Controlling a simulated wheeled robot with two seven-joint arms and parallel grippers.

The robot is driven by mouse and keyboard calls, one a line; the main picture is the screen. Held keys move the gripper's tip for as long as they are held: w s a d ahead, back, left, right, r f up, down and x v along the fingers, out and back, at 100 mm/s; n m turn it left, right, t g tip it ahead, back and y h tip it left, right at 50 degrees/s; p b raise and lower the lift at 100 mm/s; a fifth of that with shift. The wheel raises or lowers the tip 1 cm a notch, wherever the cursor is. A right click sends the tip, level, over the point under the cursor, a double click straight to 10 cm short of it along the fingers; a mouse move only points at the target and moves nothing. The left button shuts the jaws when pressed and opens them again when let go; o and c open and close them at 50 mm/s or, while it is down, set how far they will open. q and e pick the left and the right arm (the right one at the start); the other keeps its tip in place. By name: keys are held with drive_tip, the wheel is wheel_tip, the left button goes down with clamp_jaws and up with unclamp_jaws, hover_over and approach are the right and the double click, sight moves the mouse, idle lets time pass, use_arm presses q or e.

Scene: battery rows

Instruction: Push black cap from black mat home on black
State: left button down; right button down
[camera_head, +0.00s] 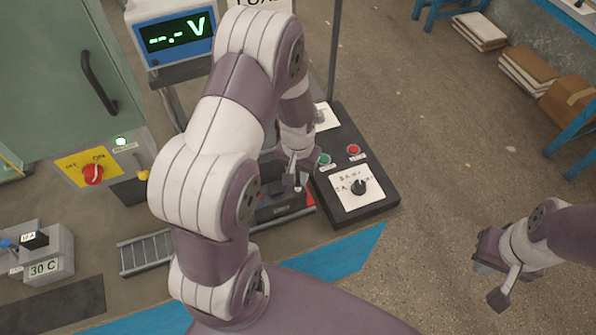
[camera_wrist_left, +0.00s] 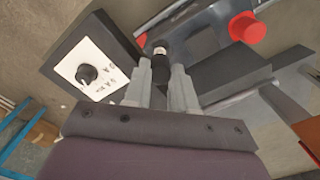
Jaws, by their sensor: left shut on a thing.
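My left gripper (camera_head: 298,168) is shut on a small black cap (camera_wrist_left: 160,68). The cap is between the fingertips in the left wrist view, right at the silver terminal post (camera_wrist_left: 158,47) of a dark battery (camera_wrist_left: 200,30). I cannot tell how far the cap sits on the post. A red cap (camera_wrist_left: 246,28) is on the battery's other side. In the head view the battery (camera_head: 280,205) is partly hidden by my left arm. A dark mat (camera_head: 55,305) at the lower left looks bare. My right gripper (camera_head: 492,278) hangs at the right, away from the battery; its fingers are unclear.
A black control box (camera_head: 375,205) with a dial and green and red buttons stands right of the battery. A voltage display (camera_head: 175,35) stands behind. A green cabinet (camera_head: 50,60), a 30 C block (camera_head: 45,262) and a roller track (camera_head: 145,252) are left.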

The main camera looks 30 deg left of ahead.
use_arm(q)
drive_tip(key=shift+f, duration=0.15)
idle(0.4)
drive_tip(key=shift+f+b, duration=0.35)
drive_tip(key=shift+f, duration=0.1)
drive_tip(key=shift+f, duration=0.1)
idle(0.3)
drive_tip(key=shift+f, duration=0.3)
drive_tip(key=shift+f+b, duration=0.45)
idle(0.7)
drive_tip(key=shift+c, duration=1.9)
unclamp_jaws()
drive_tip(key=shift+r, duration=0.15)
